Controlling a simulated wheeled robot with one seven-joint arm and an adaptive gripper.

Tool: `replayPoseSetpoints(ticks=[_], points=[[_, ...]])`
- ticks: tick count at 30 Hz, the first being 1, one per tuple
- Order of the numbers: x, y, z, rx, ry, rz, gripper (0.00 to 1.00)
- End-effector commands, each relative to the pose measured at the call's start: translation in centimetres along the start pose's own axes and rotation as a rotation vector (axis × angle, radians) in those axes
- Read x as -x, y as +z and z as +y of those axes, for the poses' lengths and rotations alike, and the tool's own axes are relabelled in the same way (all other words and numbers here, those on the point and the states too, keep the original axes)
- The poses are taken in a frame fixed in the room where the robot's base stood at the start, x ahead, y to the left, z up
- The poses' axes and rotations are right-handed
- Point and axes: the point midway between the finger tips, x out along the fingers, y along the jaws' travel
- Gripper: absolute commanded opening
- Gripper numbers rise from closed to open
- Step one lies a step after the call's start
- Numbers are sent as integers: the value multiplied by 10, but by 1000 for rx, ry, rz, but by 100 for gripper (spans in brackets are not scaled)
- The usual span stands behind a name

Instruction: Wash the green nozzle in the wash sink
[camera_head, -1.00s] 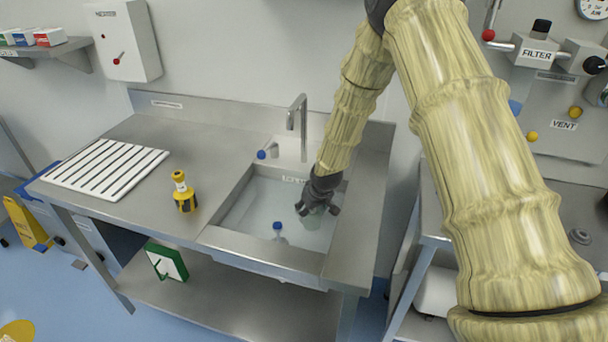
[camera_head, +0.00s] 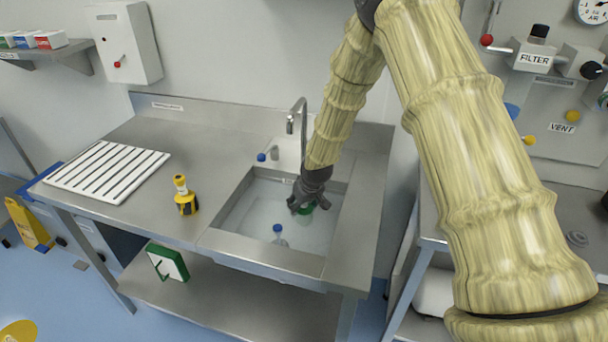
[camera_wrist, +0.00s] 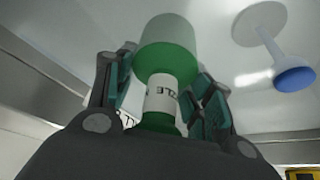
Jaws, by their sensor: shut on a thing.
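The green nozzle (camera_wrist: 166,62) is between the fingers of my gripper (camera_wrist: 165,95) in the wrist view. It has a white label with partly readable lettering, and its wider end looks pale, as if seen through water. In the head view my gripper (camera_head: 306,203) is shut on the green nozzle (camera_head: 308,208), down inside the wash sink (camera_head: 232,240) near its right side. Only a small part of the nozzle shows there. A grey tap (camera_head: 290,122) stands at the sink's back edge.
A blue-topped item (camera_head: 278,232) is in the sink left of my gripper; it also shows in the wrist view (camera_wrist: 294,78). A yellow and black tool (camera_head: 185,200) stands on the counter left of the sink. A white slatted rack (camera_head: 105,170) lies farther left.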

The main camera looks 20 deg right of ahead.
Motion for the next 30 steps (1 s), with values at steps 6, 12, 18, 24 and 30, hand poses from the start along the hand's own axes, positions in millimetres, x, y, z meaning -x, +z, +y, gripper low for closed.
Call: replayPoseSetpoints(ticks=[6, 12, 18, 24, 30], points=[[22, -10, 0, 0, 0, 1, 26], [38, -16, 0, 0, 0, 0, 26], [55, -23, 0, 0, 0, 1, 26], [72, -30, 0, -1, 0, 1, 26], [88, -36, 0, -1, 0, 0, 26]])
